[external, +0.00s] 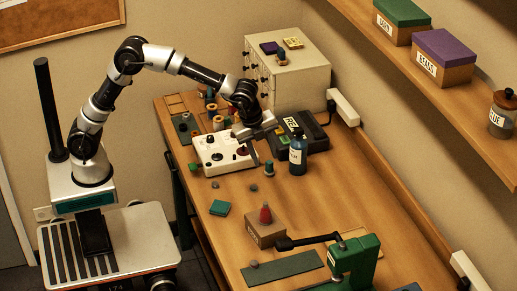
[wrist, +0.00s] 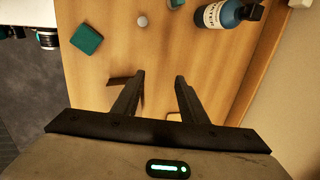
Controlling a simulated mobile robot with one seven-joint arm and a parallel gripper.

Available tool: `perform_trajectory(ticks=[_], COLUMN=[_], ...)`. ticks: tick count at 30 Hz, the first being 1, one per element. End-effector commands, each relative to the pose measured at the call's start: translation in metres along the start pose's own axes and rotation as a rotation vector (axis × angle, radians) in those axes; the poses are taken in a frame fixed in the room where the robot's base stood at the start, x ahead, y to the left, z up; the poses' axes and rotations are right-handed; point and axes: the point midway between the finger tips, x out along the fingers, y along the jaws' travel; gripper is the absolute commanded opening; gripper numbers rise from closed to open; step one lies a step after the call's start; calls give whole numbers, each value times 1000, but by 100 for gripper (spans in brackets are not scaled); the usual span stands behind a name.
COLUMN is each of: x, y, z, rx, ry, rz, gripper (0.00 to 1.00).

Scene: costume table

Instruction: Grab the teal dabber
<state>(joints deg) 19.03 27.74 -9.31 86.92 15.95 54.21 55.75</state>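A small teal piece with a pale band (external: 269,168), which I take to be the teal dabber, stands on the wooden table left of a dark blue bottle (external: 298,155). In the wrist view only part of what seems to be the same piece (wrist: 177,3) shows, cut off by the top edge. My gripper (external: 258,154) is above the table, near the white control box and apart from the teal piece. In the wrist view my gripper (wrist: 159,76) has its two fingers spread, with bare table between them.
A flat teal square (external: 219,207) and small grey knobs (external: 254,187) lie nearby. The white control box (external: 222,153) and a black case (external: 303,130) stand behind. A brown box with a red-topped item (external: 266,228) and a green press (external: 354,260) are nearer the front.

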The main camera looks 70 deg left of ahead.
Motion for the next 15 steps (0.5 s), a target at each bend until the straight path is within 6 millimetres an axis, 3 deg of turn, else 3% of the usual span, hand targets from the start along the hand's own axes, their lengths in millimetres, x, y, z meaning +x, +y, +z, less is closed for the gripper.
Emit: perform_trajectory(ticks=[3, 9, 15], x=[9, 20, 23], y=[-18, -38, -46], z=[41, 100, 134], rx=[324, 837, 1120], ry=[-10, 18, 49], rz=[41, 96, 115], gripper=[39, 39, 39])
